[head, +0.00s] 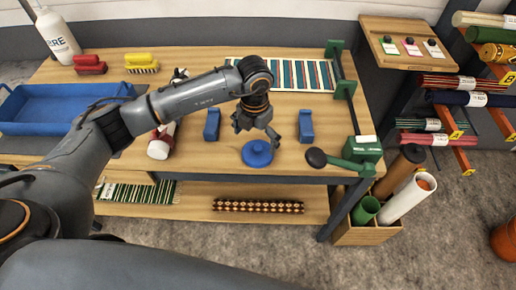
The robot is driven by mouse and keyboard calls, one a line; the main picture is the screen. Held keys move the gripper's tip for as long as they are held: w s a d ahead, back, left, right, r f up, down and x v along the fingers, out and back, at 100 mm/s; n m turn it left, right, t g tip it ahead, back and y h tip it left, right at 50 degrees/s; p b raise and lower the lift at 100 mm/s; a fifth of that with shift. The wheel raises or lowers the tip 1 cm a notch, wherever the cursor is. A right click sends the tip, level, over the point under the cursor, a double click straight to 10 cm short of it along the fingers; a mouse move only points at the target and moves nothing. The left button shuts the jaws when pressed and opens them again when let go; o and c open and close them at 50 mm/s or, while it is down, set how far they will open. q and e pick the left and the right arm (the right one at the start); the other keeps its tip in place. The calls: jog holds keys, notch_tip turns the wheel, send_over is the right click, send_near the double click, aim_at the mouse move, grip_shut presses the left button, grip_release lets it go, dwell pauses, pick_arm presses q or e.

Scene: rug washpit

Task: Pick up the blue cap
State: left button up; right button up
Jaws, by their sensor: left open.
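The blue cap (257,154) is a round disc with a small raised knob. It lies on the wooden bench top near the front edge. My left gripper (256,132) points down just above and behind the cap in the head view, with its fingers spread and nothing between them. The gap between fingertips and cap is hard to judge. My right gripper is not in view.
Blue blocks stand left (212,125) and right (306,126) of the gripper. A green clamp device with a dark knob (316,157) is at the right. A blue tray (60,112), brushes (142,63) and a white-red bottle (160,145) are left. A striped rug (300,76) lies behind.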

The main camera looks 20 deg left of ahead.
aim_at(257, 148)
pick_arm(q)
notch_tip(257, 148, down, 2)
jog(key=shift+w+d+f+p, duration=0.1)
jog(key=shift+f+p, duration=0.05)
jog(key=shift+p, duration=0.6)
notch_tip(257, 148, down, 3)
jog(key=shift+w+f+p, duration=0.1)
jog(key=shift+f+p, duration=0.05)
jog(key=shift+p, duration=0.3)
jog(key=shift+f, duration=0.15)
jog(key=c, duration=0.7)
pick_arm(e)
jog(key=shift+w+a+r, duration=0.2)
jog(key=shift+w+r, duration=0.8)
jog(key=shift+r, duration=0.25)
